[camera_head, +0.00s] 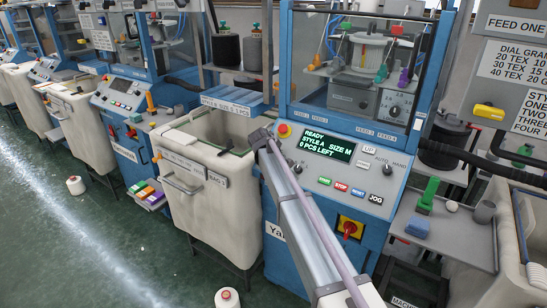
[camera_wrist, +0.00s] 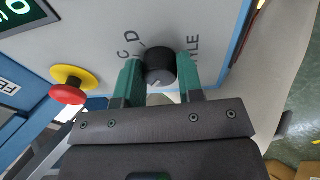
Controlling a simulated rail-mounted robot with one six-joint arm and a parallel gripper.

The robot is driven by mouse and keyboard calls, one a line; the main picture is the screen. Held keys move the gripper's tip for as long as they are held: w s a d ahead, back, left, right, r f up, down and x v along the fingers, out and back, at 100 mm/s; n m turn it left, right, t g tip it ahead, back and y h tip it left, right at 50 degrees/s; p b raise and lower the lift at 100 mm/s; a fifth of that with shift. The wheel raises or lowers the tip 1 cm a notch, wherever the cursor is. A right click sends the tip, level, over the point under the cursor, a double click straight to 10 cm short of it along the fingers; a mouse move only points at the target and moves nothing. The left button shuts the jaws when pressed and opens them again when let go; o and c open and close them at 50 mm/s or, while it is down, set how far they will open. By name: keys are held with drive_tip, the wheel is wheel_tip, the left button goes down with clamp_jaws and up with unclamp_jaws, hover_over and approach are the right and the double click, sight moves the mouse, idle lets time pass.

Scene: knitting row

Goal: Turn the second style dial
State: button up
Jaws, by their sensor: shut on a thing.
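The style dial (camera_wrist: 160,62) is a round black knob with a pale pointer line, on the grey control panel in the wrist view. The letters C and D and part of the word STYLE show around it. My gripper (camera_wrist: 161,72) has its two green fingers shut on the dial, one on each side. The machine's display (camera_head: 328,146) reads READY, STYLE A, SIZE M, 0 PCS LEFT.
A red stop button on a yellow base (camera_wrist: 68,92) is close to the gripper; it also shows in the head view (camera_head: 284,129). A cream bin (camera_head: 215,205) stands to the left.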

drive_tip(key=m, duration=0.6)
drive_tip(key=shift+a+f+h+b, duration=0.1)
drive_tip(key=shift+h+b, duration=0.2)
drive_tip(key=shift+h, duration=0.1)
drive_tip(key=m, duration=0.6)
drive_tip(key=shift+h, duration=0.4)
drive_tip(key=m, duration=0.5)
drive_tip(key=shift+a+m+h, duration=0.15)
drive_tip(key=shift+m+h, duration=0.15)
drive_tip(key=shift+m, duration=0.1)
drive_tip(key=m, duration=0.5)
drive_tip(key=shift+w+g, duration=0.1)
drive_tip(key=shift+g, duration=0.2)
drive_tip(key=o, duration=0.9)
